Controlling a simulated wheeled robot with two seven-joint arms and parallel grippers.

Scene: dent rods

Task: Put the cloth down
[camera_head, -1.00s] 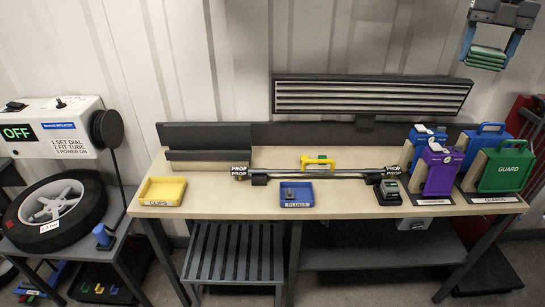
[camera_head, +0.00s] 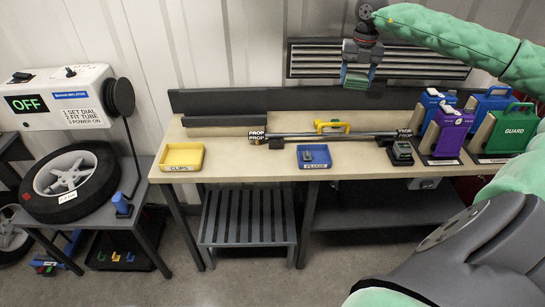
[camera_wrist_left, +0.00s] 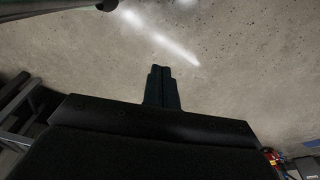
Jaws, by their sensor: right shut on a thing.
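The cloth (camera_head: 356,79) is a folded green pad. My right gripper (camera_head: 359,70) is shut on it and holds it in the air in front of the slatted lamp panel, above the back of the workbench (camera_head: 230,152). The cloth hangs below the gripper and is apart from the bench top. My left gripper (camera_wrist_left: 161,88) shows only in the left wrist view. Its dark fingers are together over bare concrete floor, with nothing seen between them.
Blue, purple and green (camera_head: 512,130) cases stand at right. Bench top between the trays is clear.

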